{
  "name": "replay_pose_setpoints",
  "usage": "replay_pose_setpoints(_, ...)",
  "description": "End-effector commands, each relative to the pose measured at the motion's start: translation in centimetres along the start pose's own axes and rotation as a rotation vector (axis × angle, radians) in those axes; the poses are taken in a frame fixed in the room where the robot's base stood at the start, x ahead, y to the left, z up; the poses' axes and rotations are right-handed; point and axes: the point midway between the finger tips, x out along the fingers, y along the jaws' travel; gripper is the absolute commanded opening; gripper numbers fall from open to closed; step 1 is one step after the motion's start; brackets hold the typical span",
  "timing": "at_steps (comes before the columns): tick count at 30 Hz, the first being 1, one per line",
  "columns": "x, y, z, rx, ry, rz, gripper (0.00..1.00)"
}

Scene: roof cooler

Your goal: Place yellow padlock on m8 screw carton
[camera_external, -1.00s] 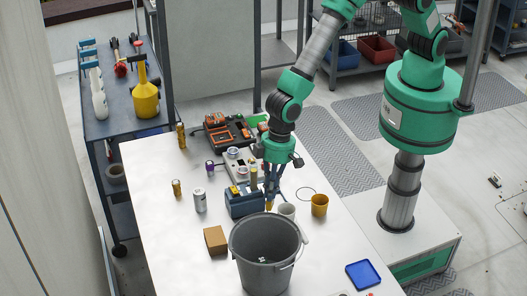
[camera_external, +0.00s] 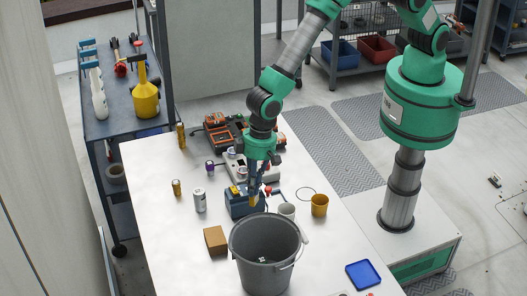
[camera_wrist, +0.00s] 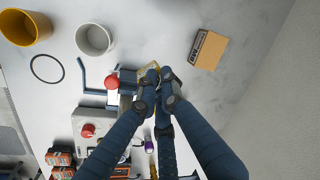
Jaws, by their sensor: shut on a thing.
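The m8 screw carton (camera_external: 215,240) is a small brown box on the table, left of the grey bucket. In the wrist view the carton (camera_wrist: 210,50) lies right of my fingertips, with a dark label on one side. My gripper (camera_external: 254,197) points down in front of a blue device, up and right of the carton in the picture. It is shut on a small yellow thing, which looks like the yellow padlock (camera_external: 254,202). In the wrist view only a bit of the padlock (camera_wrist: 147,76) shows past the fingertips of my gripper (camera_wrist: 157,80).
A tall grey bucket (camera_external: 265,255) stands close to the carton. A blue device (camera_external: 237,203) is beside my gripper. A white cup (camera_external: 287,210) and a yellow cup (camera_external: 320,205) stand to the right, a can (camera_external: 200,200) to the left. The table left of the carton is clear.

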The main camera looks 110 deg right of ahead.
Motion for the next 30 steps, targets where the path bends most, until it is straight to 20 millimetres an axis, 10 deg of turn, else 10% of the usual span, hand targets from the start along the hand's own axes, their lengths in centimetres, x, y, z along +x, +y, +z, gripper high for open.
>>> replay_pose_setpoints(30, 3.4, -9.2, -7.5, -0.001, 0.001, -0.001, 0.00)
